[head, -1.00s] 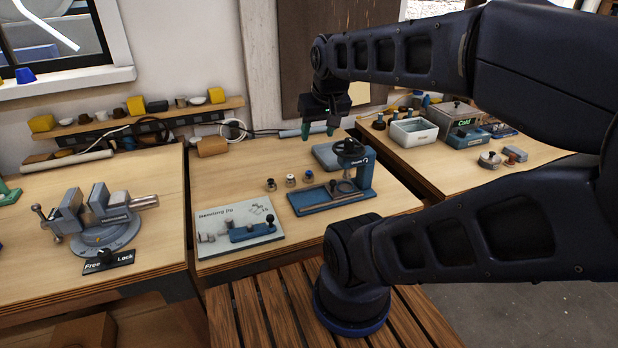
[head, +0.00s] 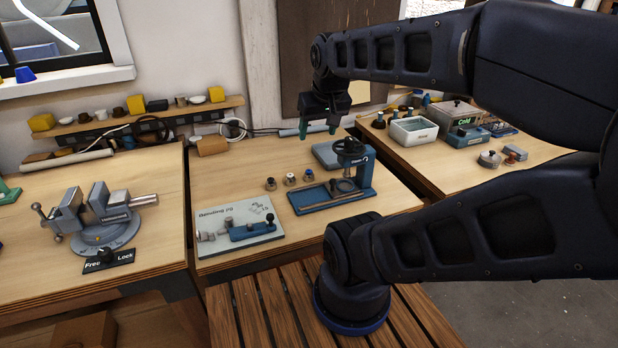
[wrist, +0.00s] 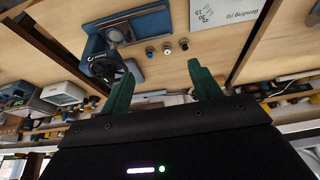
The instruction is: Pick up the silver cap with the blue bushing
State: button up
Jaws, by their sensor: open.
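Three small caps stand in a row on the middle bench, between the bending jig and the blue press. The cap nearest the press looks silver with a bluish centre (head: 307,176); it also shows in the wrist view (wrist: 149,53). The middle cap (head: 290,179) looks pale with a dark centre, and the far-left one (head: 270,184) looks brownish. They are too small to be sure of the bushing colours. My gripper (head: 318,130) is open and empty, above the back of the bench and well clear of the caps. Its green fingers spread apart in the wrist view (wrist: 163,78).
The blue press (head: 355,172) with its black handwheel stands just right of the caps. The bending jig board (head: 240,227) lies in front at left. A grey vise (head: 98,217) stands on the left bench, and a white tub (head: 414,132) on the right bench.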

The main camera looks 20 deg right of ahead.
jog(key=w+d+f+m+g+h, duration=0.1)
jog(key=w+f+m, duration=0.35)
jog(key=w, duration=0.25)
jog(key=w+d+f+m+g+h, duration=0.1)
jog(key=w+f+m+g, duration=0.15)
jog(key=w+m, duration=0.3)
jog(key=m+g+h, duration=0.1)
jog(key=m+h, duration=0.2)
jog(key=m, duration=0.5)
send_near(306, 174)
jog(key=shift+y, duration=0.3)
jog(key=shift+d+x, duration=0.15)
jog(key=shift+x, duration=2.3)
jog(key=shift+d+x, duration=0.2)
jog(key=shift+x, duration=2.2)
jog(key=shift+w+r, duration=0.1)
jog(key=shift+r, duration=0.05)
jog(key=c, duration=1.1)
jog(key=shift+r, duration=0.1)
jog(key=shift+c, duration=0.2)
